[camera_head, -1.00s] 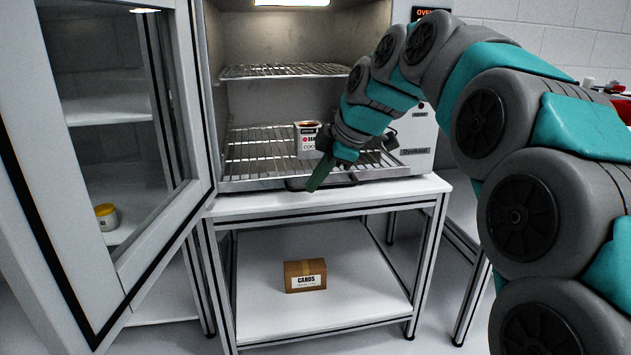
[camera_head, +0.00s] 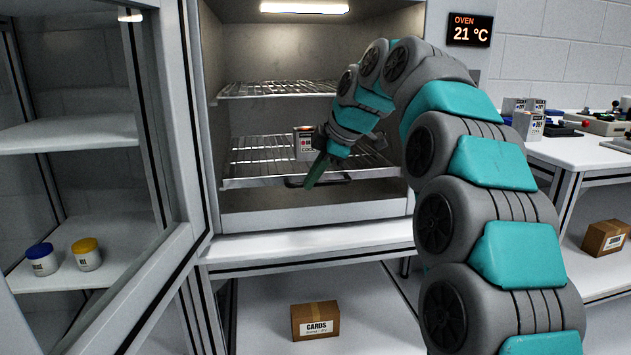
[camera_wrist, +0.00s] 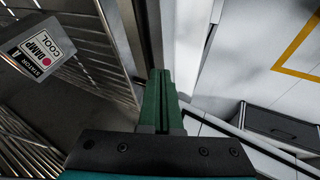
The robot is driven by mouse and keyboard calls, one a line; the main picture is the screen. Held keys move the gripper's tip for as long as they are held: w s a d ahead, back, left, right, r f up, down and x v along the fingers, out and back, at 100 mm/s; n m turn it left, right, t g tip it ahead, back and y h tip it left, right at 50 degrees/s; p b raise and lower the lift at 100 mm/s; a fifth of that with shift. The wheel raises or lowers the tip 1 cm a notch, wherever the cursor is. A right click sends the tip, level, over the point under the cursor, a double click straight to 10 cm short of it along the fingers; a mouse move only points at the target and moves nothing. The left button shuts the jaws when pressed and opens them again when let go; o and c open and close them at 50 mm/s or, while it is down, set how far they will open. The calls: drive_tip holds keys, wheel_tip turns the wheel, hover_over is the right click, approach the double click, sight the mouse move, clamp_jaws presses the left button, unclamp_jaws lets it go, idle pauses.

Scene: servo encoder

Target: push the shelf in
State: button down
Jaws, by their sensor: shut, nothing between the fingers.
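The lower wire shelf (camera_head: 262,165) sits inside the open oven, with its metal front rim running across the opening. A dark loop-like handle (camera_head: 292,183) shows at the rim's middle. A small labelled container (camera_head: 303,140) stands on the shelf, and it also shows at upper left in the wrist view (camera_wrist: 38,47). My gripper (camera_head: 310,184) is in front of the rim, its green fingers pointing down and left. In the wrist view my fingers (camera_wrist: 160,75) are pressed together with nothing between them, close beside the front rim (camera_wrist: 124,35). I cannot tell whether they touch it.
An upper wire shelf (camera_head: 275,89) is empty. The glass oven door (camera_head: 170,120) stands open at left, with two jars (camera_head: 87,254) (camera_head: 42,259) visible through it. A CARDS box (camera_head: 315,321) lies on the stand's lower board. A cluttered table (camera_head: 580,150) is at right.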

sight(301, 180)
drive_tip(key=shift+w+a+r+p, duration=0.1)
drive_tip(key=shift+w+a+p, duration=0.15)
drive_tip(key=shift+w, duration=0.5)
drive_tip(key=shift+w+a+f+p, duration=0.1)
drive_tip(key=shift+w+a+p, duration=0.1)
drive_tip(key=shift+w, duration=0.55)
drive_tip(key=shift+w+a+r+p, duration=0.1)
drive_tip(key=shift+w+a+p, duration=0.15)
drive_tip(key=shift+w, duration=0.5)
